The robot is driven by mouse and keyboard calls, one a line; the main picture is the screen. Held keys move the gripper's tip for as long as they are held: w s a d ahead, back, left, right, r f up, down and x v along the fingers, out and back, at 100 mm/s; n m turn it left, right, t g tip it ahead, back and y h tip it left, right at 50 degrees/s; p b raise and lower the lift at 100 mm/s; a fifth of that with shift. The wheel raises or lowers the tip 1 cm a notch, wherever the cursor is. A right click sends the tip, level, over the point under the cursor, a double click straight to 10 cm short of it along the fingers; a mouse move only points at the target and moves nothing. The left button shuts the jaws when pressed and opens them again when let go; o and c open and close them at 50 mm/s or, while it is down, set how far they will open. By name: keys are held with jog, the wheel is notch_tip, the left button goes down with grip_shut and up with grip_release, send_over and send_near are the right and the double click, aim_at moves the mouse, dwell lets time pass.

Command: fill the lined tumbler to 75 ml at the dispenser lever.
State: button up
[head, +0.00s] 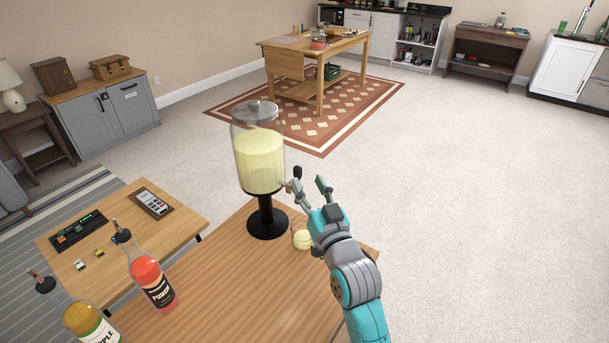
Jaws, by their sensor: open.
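The dispenser (258,165) is a clear lidded jar of pale yellow liquid on a black stand, near the wooden table's far edge. A small dark piece (297,172) at its right side looks like the lever. My gripper (306,184) is open beside it, with one finger close to the dispenser's side; I cannot tell whether it touches the lever. A small pale yellow, rounded thing (302,240) stands on the table below my gripper, right of the stand's base. It looks like the tumbler with liquid in it, partly hidden by my gripper. Its lines and level cannot be read.
A red punch bottle (152,282) and a yellow bottle (91,324) stand at the table's (225,290) left. A lower table (112,262) beyond holds small devices. The carpet to the right is clear. A wooden worktable (320,60) stands farther back.

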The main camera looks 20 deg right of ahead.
jog(key=v, duration=0.7)
jog(key=shift+s, duration=0.25)
